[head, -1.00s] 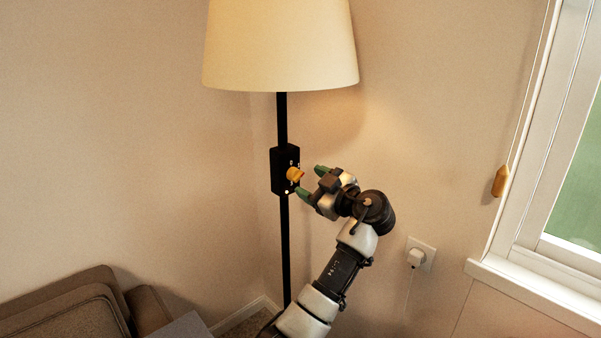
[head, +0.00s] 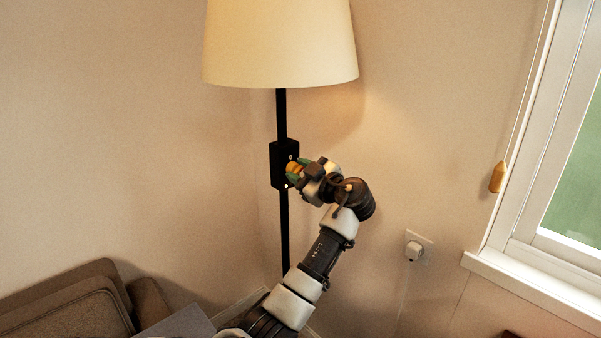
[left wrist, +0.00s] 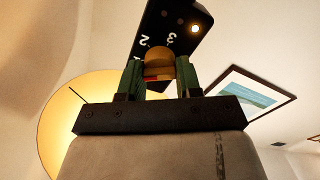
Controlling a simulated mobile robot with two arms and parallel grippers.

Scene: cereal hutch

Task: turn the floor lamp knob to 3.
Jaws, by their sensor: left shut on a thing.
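The floor lamp has a cream shade (head: 280,45), a black pole (head: 284,235) and a black control box (head: 283,152) on the pole. The orange-yellow knob (head: 292,168) is on the box's face. My left gripper (head: 296,170) is shut on the knob, with a green finger on each side. In the left wrist view the knob (left wrist: 158,62) sits between the green fingers, below the white marks 2 and 3 on the box (left wrist: 180,52). A small light (left wrist: 194,28) glows by the 3. I cannot tell where the knob points. My right gripper is not in view.
A brown sofa (head: 75,310) stands at the lower left. A wall outlet with a plug (head: 415,250) and a window (head: 560,180) with a hanging cord pull (head: 497,177) are on the right. The left wrist view shows a framed picture (left wrist: 245,100).

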